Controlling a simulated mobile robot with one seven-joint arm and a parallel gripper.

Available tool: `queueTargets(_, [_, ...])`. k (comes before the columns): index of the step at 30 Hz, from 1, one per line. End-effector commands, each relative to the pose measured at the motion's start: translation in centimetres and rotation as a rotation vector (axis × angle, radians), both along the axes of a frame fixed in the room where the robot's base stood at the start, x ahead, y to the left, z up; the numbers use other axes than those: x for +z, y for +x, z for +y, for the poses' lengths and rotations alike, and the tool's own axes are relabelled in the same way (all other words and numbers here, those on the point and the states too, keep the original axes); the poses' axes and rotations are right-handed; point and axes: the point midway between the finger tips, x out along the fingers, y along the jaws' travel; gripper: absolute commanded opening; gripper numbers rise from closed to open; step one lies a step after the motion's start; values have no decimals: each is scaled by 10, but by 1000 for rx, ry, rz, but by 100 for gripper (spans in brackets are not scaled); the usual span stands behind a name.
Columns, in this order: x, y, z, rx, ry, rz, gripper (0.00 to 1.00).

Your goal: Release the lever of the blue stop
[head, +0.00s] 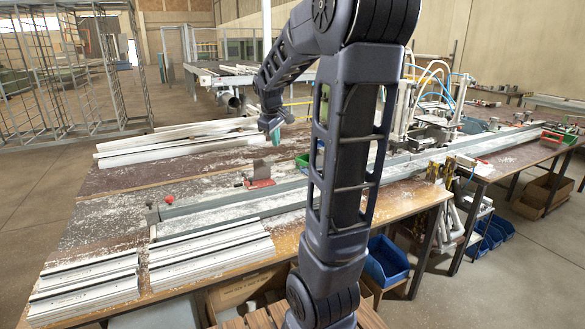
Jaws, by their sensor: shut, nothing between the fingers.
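My gripper (275,137) hangs at the end of my arm, small in the head view, above the far part of the bench. Its teal tips look shut and empty. A red-based stop with an upright grey plate (262,170) stands by the long grey rail (230,206), nearer than my gripper and apart from it. I cannot make out a blue stop or its lever for certain. My arm covers the middle of the rail and may hide it.
White profiles lie at the bench's front (210,252) and back left (175,142). A red knob (85,200) sits at left. A machine with blue hoses (430,100) stands at right. A green bin (303,160) is behind my arm.

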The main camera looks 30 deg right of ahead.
Motion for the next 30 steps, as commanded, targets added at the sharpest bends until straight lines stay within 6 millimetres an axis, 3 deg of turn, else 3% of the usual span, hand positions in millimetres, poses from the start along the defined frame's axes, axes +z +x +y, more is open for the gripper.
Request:
queueTargets(14, [-39,101,-45,194,-163,117,0])
queueTargets(30, [-106,203,-95,436,-358,283,0])
